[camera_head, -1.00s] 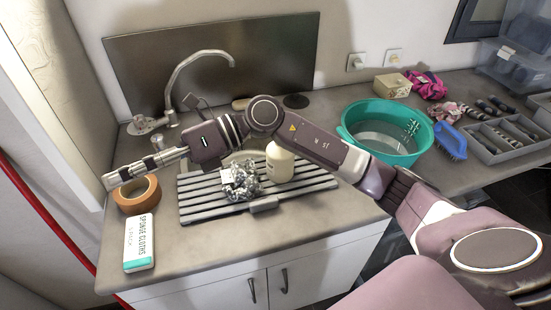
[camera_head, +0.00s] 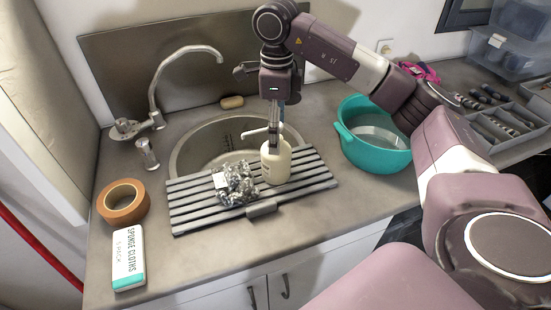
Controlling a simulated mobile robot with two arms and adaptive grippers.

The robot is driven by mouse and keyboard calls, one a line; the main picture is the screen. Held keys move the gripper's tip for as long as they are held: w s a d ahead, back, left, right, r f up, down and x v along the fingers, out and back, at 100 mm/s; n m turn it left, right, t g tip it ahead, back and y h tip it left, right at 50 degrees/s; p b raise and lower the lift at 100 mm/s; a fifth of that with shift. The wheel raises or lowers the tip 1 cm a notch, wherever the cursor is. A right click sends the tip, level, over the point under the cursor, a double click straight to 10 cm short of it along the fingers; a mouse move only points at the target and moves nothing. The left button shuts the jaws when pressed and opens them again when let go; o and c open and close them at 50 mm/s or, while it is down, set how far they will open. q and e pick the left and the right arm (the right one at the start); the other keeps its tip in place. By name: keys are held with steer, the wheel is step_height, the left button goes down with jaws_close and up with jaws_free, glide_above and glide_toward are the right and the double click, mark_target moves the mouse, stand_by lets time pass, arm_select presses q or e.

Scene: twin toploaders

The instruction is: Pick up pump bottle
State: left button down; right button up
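The pump bottle (camera_head: 276,165) is cream-coloured with a pale pump spout pointing left. It stands upright on the grey slatted drainboard (camera_head: 190,209) in front of the sink. My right gripper (camera_head: 274,140) points straight down at the top of the bottle, with its fingers at the pump head. The fingers look narrow and overlap from this angle, so I cannot tell whether they are open, shut or touching the bottle. My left gripper is not in view.
Crumpled foil (camera_head: 235,184) lies just left of the bottle. A tap (camera_head: 155,90) and sink basin (camera_head: 205,146) are behind. An orange tape roll (camera_head: 123,202) and sponge cloth pack (camera_head: 129,258) lie left. A teal tub (camera_head: 372,150) stands right, partly behind my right arm.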

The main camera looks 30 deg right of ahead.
mark_target(276, 158)
step_height(276, 158, down, 4)
steer(key=shift+f+p, duration=0.2)
steer(key=shift+p, duration=0.8)
steer(key=shift+f, duration=0.4)
steer(key=shift+a, duration=0.1)
steer(key=shift+c, duration=0.2)
jaws_close()
